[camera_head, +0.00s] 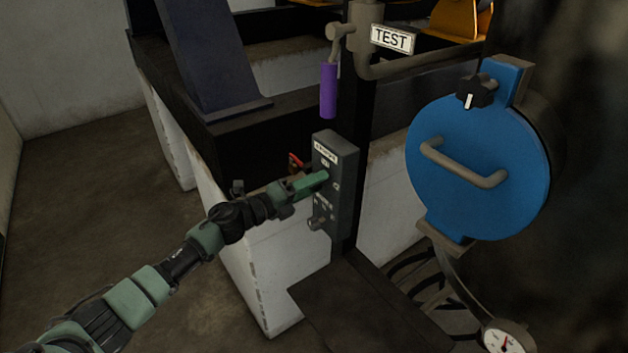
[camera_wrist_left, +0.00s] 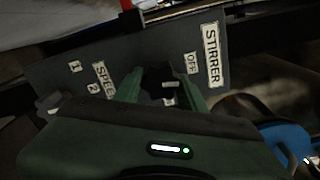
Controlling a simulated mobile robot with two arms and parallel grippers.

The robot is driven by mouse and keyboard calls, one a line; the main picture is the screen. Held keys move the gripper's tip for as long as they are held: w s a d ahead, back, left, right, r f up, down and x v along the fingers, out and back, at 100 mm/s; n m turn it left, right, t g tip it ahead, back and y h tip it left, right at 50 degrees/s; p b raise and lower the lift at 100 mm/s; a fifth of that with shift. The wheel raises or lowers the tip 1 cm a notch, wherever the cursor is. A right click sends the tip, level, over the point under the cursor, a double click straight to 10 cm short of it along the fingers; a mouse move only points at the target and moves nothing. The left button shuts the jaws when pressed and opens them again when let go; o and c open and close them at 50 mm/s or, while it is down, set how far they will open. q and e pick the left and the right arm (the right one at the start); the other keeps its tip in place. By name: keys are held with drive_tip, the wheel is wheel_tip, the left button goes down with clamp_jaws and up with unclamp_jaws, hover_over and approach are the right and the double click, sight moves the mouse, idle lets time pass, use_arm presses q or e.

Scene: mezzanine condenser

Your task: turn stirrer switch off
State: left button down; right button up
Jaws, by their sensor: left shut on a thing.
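The grey stirrer control box (camera_head: 347,200) stands upright on a dark post in the middle of the head view. In the left wrist view its panel (camera_wrist_left: 60,80) bears a STIRRER label, an OFF mark and a SPEED label with 1 and 2. My left gripper (camera_head: 322,178) reaches the upper part of the panel. In the wrist view its green fingers are closed on either side of the black stirrer switch (camera_wrist_left: 160,76), which has a white mark. The fingers partly hide the switch, and its exact setting is hard to tell. My right gripper is not in view.
A lower knob (camera_head: 317,222) sticks out of the same box. A red-handled part (camera_head: 296,162) is just left of it. A purple handle (camera_head: 328,90) hangs above, near a TEST sign (camera_head: 392,39). A blue round door (camera_head: 470,195) with a handle stands right, above a gauge (camera_head: 505,338).

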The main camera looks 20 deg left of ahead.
use_arm(q)
drive_tip(key=shift+n+p, duration=0.3)
drive_tip(key=shift+n, duration=0.6)
drive_tip(key=c, duration=0.8)
unclamp_jaws()
drive_tip(key=shift+c, duration=0.2)
drive_tip(key=shift+a, duration=0.1)
drive_tip(key=shift+s+a+f, duration=0.1)
drive_tip(key=shift+s+a, duration=0.1)
drive_tip(key=shift+s, duration=0.05)
drive_tip(key=b+v, duration=0.3)
drive_tip(key=v, duration=0.4)
